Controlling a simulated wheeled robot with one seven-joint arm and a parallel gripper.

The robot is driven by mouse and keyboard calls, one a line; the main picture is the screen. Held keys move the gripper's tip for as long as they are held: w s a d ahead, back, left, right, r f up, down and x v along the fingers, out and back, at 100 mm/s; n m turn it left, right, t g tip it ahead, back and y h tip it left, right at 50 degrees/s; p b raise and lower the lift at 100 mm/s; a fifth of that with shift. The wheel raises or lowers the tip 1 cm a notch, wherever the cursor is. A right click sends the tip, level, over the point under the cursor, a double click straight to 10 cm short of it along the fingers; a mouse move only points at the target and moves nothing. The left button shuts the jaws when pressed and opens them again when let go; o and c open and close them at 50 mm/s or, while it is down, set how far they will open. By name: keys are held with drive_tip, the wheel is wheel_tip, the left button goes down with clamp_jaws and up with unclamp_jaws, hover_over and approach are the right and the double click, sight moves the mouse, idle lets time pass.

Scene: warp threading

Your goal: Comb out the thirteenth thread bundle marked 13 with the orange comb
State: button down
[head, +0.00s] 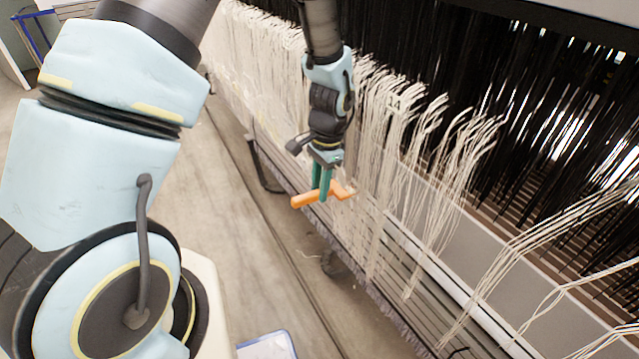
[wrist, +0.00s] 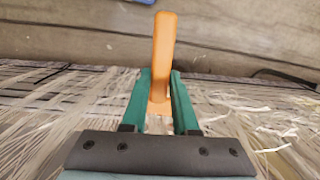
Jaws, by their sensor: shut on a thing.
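My gripper (head: 322,182) has green fingers and is shut on the orange comb (head: 307,199). In the wrist view the comb (wrist: 163,60) points away from the gripper (wrist: 160,95), its handle over the floor. The comb's far end, at the right in the head view, touches or overlaps the white threads; I cannot tell which. White thread bundles (head: 380,150) hang in a row along the loom, beside and behind the gripper. A small mark reading about 14 (head: 394,101) shows on a bundle right of the gripper. I cannot make out the mark 13.
Black threads (head: 450,60) hang densely behind the white ones. More white bundles (head: 520,250) spread at the lower right over a pale beam (head: 455,285). Bare concrete floor (head: 240,230) lies left of the loom. A blue-edged white object (head: 266,346) is at the bottom.

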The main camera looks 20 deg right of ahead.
sight(305, 196)
drive_tip(key=shift+f, duration=0.3)
drive_tip(key=shift+s+a+p, duration=0.15)
drive_tip(key=shift+s+a, duration=0.05)
drive_tip(key=shift+a, duration=0.8)
drive_tip(key=shift+s+a+p, duration=0.15)
drive_tip(key=shift+s+a, duration=0.05)
drive_tip(key=shift+a, duration=0.8)
wheel_tip(305, 196, up, 25)
drive_tip(key=d+p, duration=0.2)
drive_tip(key=p, duration=1.8)
drive_tip(key=shift+w, duration=0.2)
